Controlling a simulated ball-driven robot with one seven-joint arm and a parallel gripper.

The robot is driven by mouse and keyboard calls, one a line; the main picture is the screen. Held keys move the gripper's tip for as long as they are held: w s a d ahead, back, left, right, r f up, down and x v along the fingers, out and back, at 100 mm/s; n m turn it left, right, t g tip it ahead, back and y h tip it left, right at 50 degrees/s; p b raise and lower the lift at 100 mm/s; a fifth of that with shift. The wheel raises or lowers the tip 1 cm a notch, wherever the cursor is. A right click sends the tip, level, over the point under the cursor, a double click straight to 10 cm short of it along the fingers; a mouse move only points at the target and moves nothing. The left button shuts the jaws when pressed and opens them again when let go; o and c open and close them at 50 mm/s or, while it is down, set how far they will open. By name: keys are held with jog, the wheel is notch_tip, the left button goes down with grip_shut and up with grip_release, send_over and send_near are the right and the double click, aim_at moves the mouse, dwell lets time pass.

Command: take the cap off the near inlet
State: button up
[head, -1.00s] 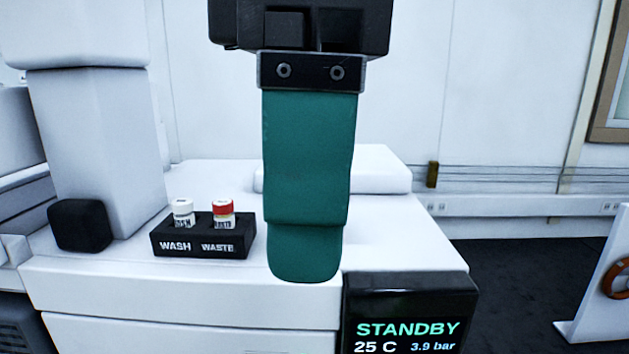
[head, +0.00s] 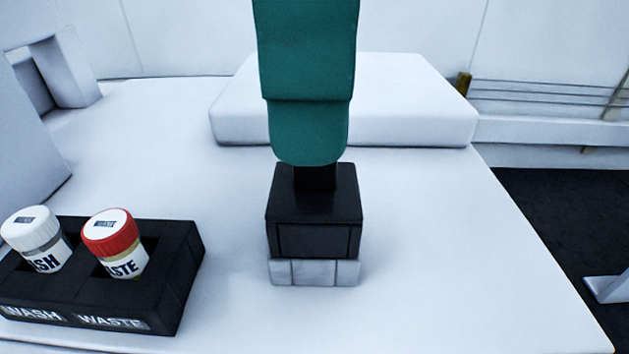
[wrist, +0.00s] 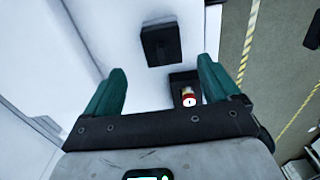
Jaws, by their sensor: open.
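A black block (head: 313,222) sits on a pale segmented base (head: 315,272) on the white instrument top. A dark stem (head: 315,178) rises from the block and meets the green fingertip in the picture. I cannot tell whether they touch, nor which part is the inlet and which its cap. My gripper (head: 308,150) shows side-on in the head view, one green finger hiding the other. In the wrist view my gripper (wrist: 162,84) is open, its green fingers wide apart with nothing gripped. A black block (wrist: 160,45) shows beyond them; I cannot tell if it is the same one.
A black rack (head: 180,275) at left holds a white-capped WASH vial (head: 35,240) and a red-capped WASTE vial (head: 113,245). A raised white slab (head: 420,100) lies behind. The top at right is clear up to its edge above the dark floor.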

aim_at(314, 184)
notch_tip(314, 184, down, 2)
jog(key=shift+w+f, duration=0.1)
jog(key=shift+f, duration=0.1)
jog(key=shift+s+f, duration=0.15)
jog(key=shift+f, duration=1.3)
jog(key=shift+s+f, duration=0.1)
jog(key=shift+f, duration=1.3)
jog(key=shift+c, duration=0.3)
jog(key=c, duration=1)
jog(key=shift+r, duration=0.2)
